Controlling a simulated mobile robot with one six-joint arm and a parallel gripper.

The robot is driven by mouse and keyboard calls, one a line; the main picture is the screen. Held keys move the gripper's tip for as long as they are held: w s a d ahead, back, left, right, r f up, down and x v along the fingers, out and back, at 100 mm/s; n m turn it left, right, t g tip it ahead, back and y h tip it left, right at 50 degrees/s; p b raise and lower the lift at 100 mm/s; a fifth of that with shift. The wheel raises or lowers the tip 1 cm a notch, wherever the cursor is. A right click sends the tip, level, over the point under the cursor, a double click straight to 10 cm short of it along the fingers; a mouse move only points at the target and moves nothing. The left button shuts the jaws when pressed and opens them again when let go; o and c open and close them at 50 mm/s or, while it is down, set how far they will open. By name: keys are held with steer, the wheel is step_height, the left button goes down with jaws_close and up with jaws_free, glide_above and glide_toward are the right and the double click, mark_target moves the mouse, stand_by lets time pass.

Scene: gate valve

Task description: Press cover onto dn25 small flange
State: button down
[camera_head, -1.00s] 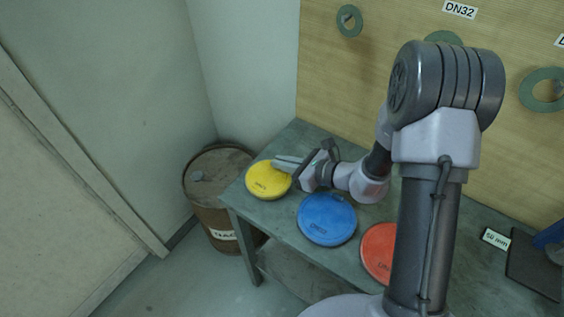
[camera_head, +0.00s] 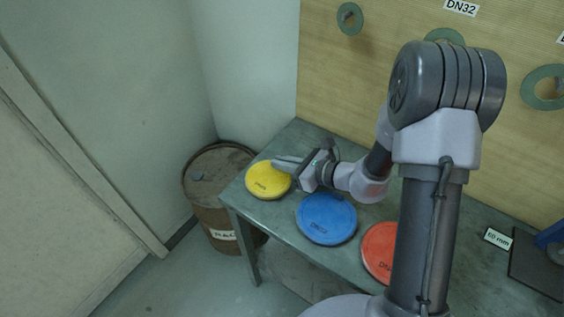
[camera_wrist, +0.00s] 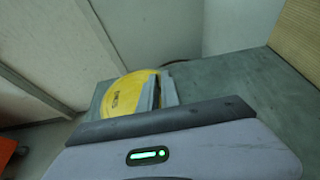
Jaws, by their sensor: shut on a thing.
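The yellow cover (camera_head: 268,181) is a round disc near the left corner of the bench, with dark lettering too small to read surely. My gripper (camera_head: 285,165) is at its upper right side, with the fingers shut on it. In the wrist view the yellow cover (camera_wrist: 128,95) shows beyond the gripper body, with the grey fingers (camera_wrist: 160,92) at its right edge. I cannot tell whether the cover is raised off the bench. A small green flange ring (camera_head: 349,18) hangs on the wooden board at the upper left; its size label is not visible.
A blue cover (camera_head: 327,218) and a red cover (camera_head: 379,250) lie on the bench (camera_head: 290,142). A rusty drum (camera_head: 207,215) stands left of it. Larger rings (camera_head: 545,88) hang on the board. A 60 mm label (camera_head: 497,238) and a dark mat (camera_head: 535,262) are at right.

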stand_by(0.4)
steer(key=c, duration=1.5)
jaws_free()
